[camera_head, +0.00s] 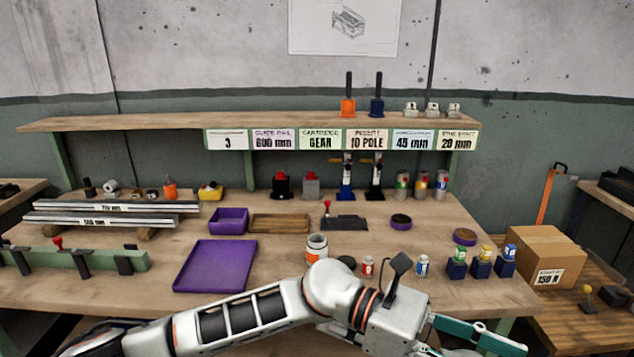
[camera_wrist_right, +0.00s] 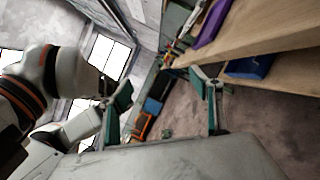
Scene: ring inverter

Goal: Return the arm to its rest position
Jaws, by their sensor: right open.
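One white arm of mine crosses the bottom of the head view from the left, in front of the bench. Its gripper, my left gripper (camera_head: 490,345), is at the lower right, with a teal finger pointing right. The frame edge cuts off its lower part, so its opening is unclear. A white arm link with orange rings is at the left of the wrist view.
The wooden workbench (camera_head: 110,285) holds a purple tray (camera_head: 215,266), a white-orange jar (camera_head: 317,248), small bottles and blue holders. A shelf (camera_head: 250,122) runs along the back. A cardboard box (camera_head: 535,255) stands at the right. The wrist view shows bench edges (camera_wrist_right: 260,40) at upper right.

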